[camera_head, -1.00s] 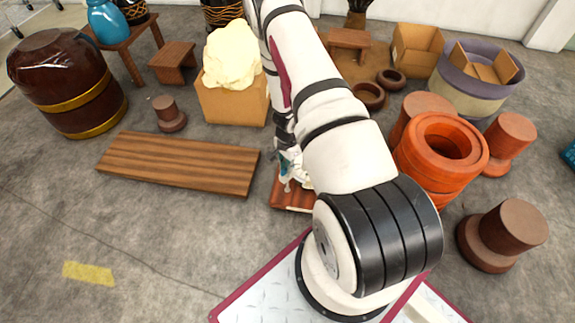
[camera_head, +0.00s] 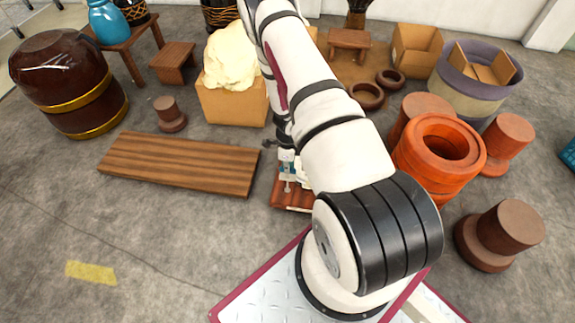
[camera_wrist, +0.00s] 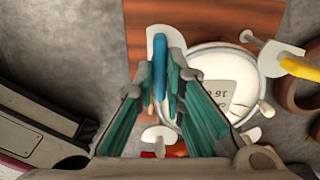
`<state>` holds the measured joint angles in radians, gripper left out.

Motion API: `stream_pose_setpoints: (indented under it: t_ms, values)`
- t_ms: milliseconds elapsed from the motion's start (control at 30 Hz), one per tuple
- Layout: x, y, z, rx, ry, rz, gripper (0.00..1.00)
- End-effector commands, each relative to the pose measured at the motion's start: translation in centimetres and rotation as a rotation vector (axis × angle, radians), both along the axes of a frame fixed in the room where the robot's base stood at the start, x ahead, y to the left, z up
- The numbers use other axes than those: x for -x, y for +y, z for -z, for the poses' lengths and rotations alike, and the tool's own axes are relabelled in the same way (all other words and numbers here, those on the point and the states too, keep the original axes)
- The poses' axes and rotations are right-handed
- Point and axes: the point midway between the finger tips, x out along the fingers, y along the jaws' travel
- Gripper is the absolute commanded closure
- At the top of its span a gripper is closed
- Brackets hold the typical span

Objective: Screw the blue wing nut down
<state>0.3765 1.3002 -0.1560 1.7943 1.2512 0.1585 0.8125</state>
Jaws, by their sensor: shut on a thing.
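The blue wing nut (camera_wrist: 159,66) shows edge-on in the wrist view, between the teal-padded fingers of my gripper (camera_wrist: 162,88). The gripper is shut on it. A pale plate or disc shows around it, and its threads are hidden. A white round drum-like part (camera_wrist: 222,82) with printed text lies just right of the fingers. A yellow wing nut (camera_wrist: 300,68) is at the right on a metal rod. A red piece (camera_wrist: 150,154) shows partly between the finger bases. All stand over a reddish-brown wooden board (camera_wrist: 205,20). In the head view, my arm hides most of this board (camera_head: 283,197).
A long wooden plank (camera_head: 180,163) lies on the floor to the left. Orange rings (camera_head: 440,155) and brown turned pieces (camera_head: 500,235) stand at the right. A box (camera_head: 232,104) with a cream lump is behind the plank.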

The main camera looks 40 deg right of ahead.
Motion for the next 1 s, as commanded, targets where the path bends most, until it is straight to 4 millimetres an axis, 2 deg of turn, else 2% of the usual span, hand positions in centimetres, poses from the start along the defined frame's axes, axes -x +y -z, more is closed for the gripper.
stream_pose_setpoints:
  t_ms: [400, 933, 967, 1000]
  values:
    - [-0.04, -0.03, -0.04, 0.001, -0.001, 0.173, 1.00]
    - [-0.01, -0.04, -0.02, 0.001, -0.001, 0.194, 1.00]
    - [-0.02, -0.04, -0.02, 0.001, -0.001, 0.194, 0.82]
    - [-0.02, -0.04, -0.02, 0.001, -0.001, 0.193, 0.73]
